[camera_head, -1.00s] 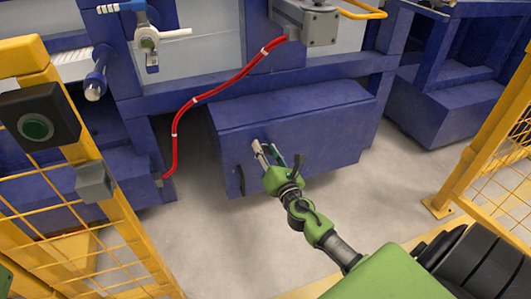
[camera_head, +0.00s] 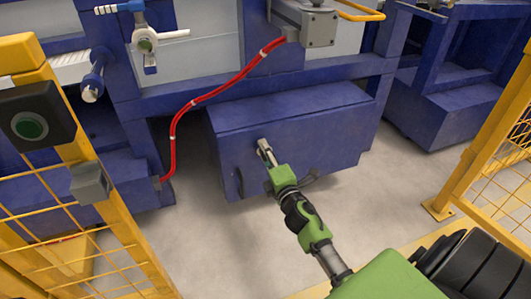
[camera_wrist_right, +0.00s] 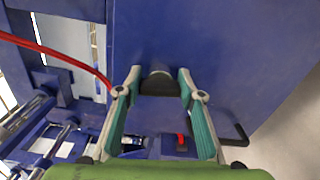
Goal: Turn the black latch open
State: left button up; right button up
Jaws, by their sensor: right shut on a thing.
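The black latch (camera_wrist_right: 159,84) is a dark rounded piece on the front of a blue box. It shows between my fingertips in the right wrist view. My right gripper (camera_head: 265,151) reaches up to the box front in the head view, and its fingers hide the latch there. In the right wrist view my right gripper (camera_wrist_right: 159,78) has one pale-tipped finger on each side of the latch and is shut on it. My left gripper is in neither view.
The blue box (camera_head: 310,130) also has a black handle (camera_head: 240,181) at its lower left. A red hose (camera_head: 215,92) runs above and left of it. Yellow mesh fences stand at left (camera_head: 50,215) and right (camera_head: 475,150). Bare floor lies in front.

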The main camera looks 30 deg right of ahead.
jog(key=shift+m, duration=0.8)
jog(key=o, duration=1.1)
jog(key=shift+f, duration=0.1)
jog(key=shift+s, duration=0.1)
jog(key=v, duration=1.1)
jog(key=shift+s, duration=0.4)
jog(key=shift+f, duration=0.1)
